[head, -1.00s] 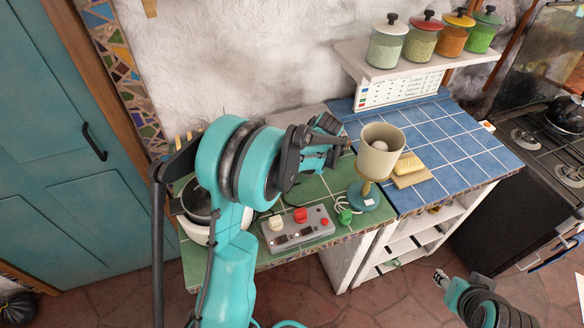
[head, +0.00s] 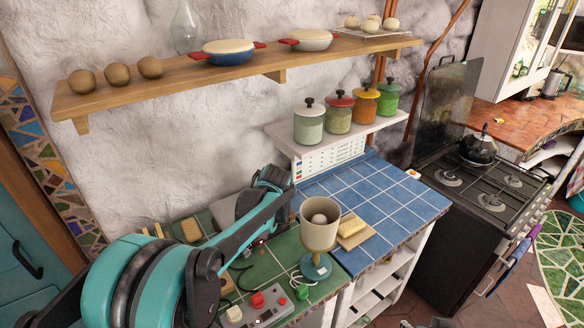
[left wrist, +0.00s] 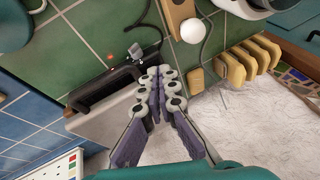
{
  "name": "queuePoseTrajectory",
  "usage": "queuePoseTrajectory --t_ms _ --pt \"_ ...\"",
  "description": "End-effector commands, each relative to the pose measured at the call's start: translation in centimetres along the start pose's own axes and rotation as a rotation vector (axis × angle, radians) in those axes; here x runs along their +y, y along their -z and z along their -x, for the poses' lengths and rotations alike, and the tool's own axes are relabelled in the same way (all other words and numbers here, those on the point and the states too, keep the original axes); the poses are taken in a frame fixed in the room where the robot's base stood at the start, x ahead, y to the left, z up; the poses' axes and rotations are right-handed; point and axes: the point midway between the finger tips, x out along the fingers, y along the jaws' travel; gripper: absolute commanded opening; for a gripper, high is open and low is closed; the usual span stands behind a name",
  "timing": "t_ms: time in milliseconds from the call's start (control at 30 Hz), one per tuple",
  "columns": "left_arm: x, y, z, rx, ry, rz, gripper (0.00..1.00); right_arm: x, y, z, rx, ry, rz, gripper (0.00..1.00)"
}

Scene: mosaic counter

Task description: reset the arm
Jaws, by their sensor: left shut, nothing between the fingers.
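My left arm is teal and black and reaches from the lower left of the head view over the green-tiled counter (head: 262,268). Its gripper (head: 272,178) is at the far end of the arm, near the wall and left of the blue-tiled counter (head: 385,200). In the left wrist view the gripper (left wrist: 158,76) has its two jointed fingers together, with nothing between them. It points over the green tiles, beside a grey appliance with a black handle (left wrist: 105,92). My right gripper is not seen.
A beige cup on a stand (head: 320,232) is close to the left arm's right side. A control box with a red knob (head: 262,310) is below. A wooden shelf (head: 345,50) hangs above, and a lower white shelf (head: 290,146) carries jars. Bread slices (left wrist: 250,60) stand near the wall.

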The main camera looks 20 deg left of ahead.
Motion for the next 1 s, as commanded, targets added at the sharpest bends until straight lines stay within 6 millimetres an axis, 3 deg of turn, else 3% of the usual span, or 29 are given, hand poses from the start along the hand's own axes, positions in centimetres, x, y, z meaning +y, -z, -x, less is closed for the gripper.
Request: queuePoseTrajectory --t_ms 167,267,500,700,833,1000 --pt "-0.3 -1.0 0.5 0.01 -0.032 -0.03 0.0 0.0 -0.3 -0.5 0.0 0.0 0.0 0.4" --pt "-0.8 -3.0 1.3 0.031 -0.094 -0.089 0.0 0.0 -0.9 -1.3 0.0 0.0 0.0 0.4" --pt "-2.1 -10.5 3.0 0.137 -0.304 -0.281 0.0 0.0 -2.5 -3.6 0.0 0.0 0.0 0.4" --pt "-2.6 -17.0 2.5 0.26 -0.458 -0.414 0.0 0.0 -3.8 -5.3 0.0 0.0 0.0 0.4" --pt "-2.6 -20.2 1.7 0.334 -0.529 -0.474 0.0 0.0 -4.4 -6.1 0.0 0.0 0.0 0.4" --pt "-2.4 -22.3 1.1 0.391 -0.576 -0.512 0.0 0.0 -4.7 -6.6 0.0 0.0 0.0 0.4"
